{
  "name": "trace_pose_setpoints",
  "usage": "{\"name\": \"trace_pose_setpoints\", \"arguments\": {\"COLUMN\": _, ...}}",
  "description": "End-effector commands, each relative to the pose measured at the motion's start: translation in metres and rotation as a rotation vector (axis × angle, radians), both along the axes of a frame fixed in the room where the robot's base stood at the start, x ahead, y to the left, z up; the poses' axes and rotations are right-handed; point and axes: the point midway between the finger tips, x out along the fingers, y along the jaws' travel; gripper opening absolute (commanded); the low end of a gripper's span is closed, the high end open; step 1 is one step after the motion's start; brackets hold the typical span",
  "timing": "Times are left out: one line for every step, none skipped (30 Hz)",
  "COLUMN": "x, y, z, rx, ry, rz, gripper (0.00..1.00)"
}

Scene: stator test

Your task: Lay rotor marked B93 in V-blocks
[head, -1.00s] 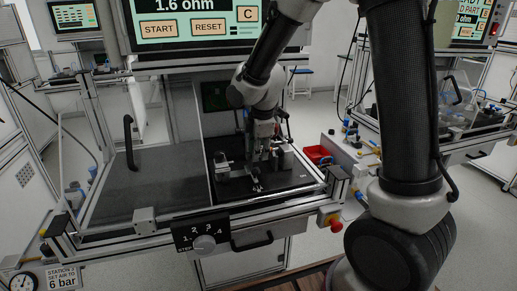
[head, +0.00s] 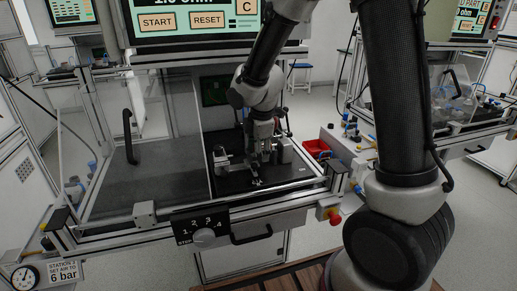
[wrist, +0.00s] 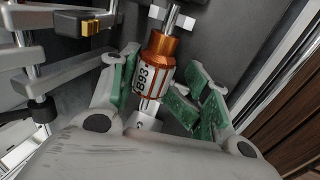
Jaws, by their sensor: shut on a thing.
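The rotor marked B93 (wrist: 153,72) shows in the wrist view, with orange windings, a white label and a steel shaft. It lies between the green pads of my gripper (wrist: 163,70), which is shut on it. White V-blocks are at both shaft ends, one at the far end (wrist: 157,13) and one at the near end (wrist: 147,119). I cannot tell whether the shaft touches them. In the head view my gripper (head: 262,152) is low over the black fixture plate (head: 290,174); the rotor is too small to make out there.
A clear sliding door with a black handle (head: 130,138) covers the left of the station. A red bin (head: 317,148) stands right of the plate. A step knob (head: 204,238) is on the front rail. In the wrist view, a fixture with a yellow part (wrist: 90,27) stands left.

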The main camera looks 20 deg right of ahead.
Motion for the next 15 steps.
{"name": "trace_pose_setpoints", "arguments": {"x": 0.0080, "y": 0.0018, "z": 0.0021, "rx": 0.008, "ry": -0.019, "rz": -0.001, "gripper": 0.00}}
{"name": "trace_pose_setpoints", "arguments": {"x": 0.0081, "y": 0.0018, "z": 0.0017, "rx": 0.008, "ry": -0.019, "rz": -0.001, "gripper": 0.00}}
{"name": "trace_pose_setpoints", "arguments": {"x": 0.0082, "y": 0.0018, "z": 0.0011, "rx": 0.008, "ry": -0.019, "rz": -0.001, "gripper": 0.00}}
{"name": "trace_pose_setpoints", "arguments": {"x": 0.0083, "y": 0.0017, "z": 0.0007, "rx": 0.008, "ry": -0.020, "rz": -0.001, "gripper": 0.00}}
{"name": "trace_pose_setpoints", "arguments": {"x": 0.0084, "y": 0.0017, "z": 0.0003, "rx": 0.008, "ry": -0.020, "rz": -0.001, "gripper": 0.00}}
{"name": "trace_pose_setpoints", "arguments": {"x": 0.0085, "y": 0.0017, "z": -0.0003, "rx": 0.008, "ry": -0.020, "rz": -0.001, "gripper": 0.00}}
{"name": "trace_pose_setpoints", "arguments": {"x": 0.0085, "y": 0.0017, "z": -0.0007, "rx": 0.008, "ry": -0.020, "rz": -0.001, "gripper": 0.00}}
{"name": "trace_pose_setpoints", "arguments": {"x": 0.0086, "y": 0.0017, "z": -0.0011, "rx": 0.008, "ry": -0.020, "rz": -0.001, "gripper": 0.00}}
{"name": "trace_pose_setpoints", "arguments": {"x": 0.0086, "y": 0.0017, "z": -0.0017, "rx": 0.008, "ry": -0.020, "rz": -0.001, "gripper": 0.00}}
{"name": "trace_pose_setpoints", "arguments": {"x": 0.0086, "y": 0.0018, "z": -0.0021, "rx": 0.008, "ry": -0.020, "rz": -0.001, "gripper": 0.00}}
{"name": "trace_pose_setpoints", "arguments": {"x": 0.0086, "y": 0.0018, "z": -0.0025, "rx": 0.008, "ry": -0.020, "rz": 0.000, "gripper": 0.00}}
{"name": "trace_pose_setpoints", "arguments": {"x": 0.0088, "y": 0.0018, "z": -0.0031, "rx": 0.008, "ry": -0.020, "rz": 0.000, "gripper": 0.00}}
{"name": "trace_pose_setpoints", "arguments": {"x": 0.0088, "y": 0.0018, "z": -0.0035, "rx": 0.008, "ry": -0.020, "rz": 0.000, "gripper": 0.00}}
{"name": "trace_pose_setpoints", "arguments": {"x": 0.0088, "y": 0.0019, "z": -0.0039, "rx": 0.008, "ry": -0.021, "rz": 0.000, "gripper": 0.00}}
{"name": "trace_pose_setpoints", "arguments": {"x": 0.0088, "y": 0.0019, "z": -0.0045, "rx": 0.008, "ry": -0.021, "rz": 0.001, "gripper": 0.00}}
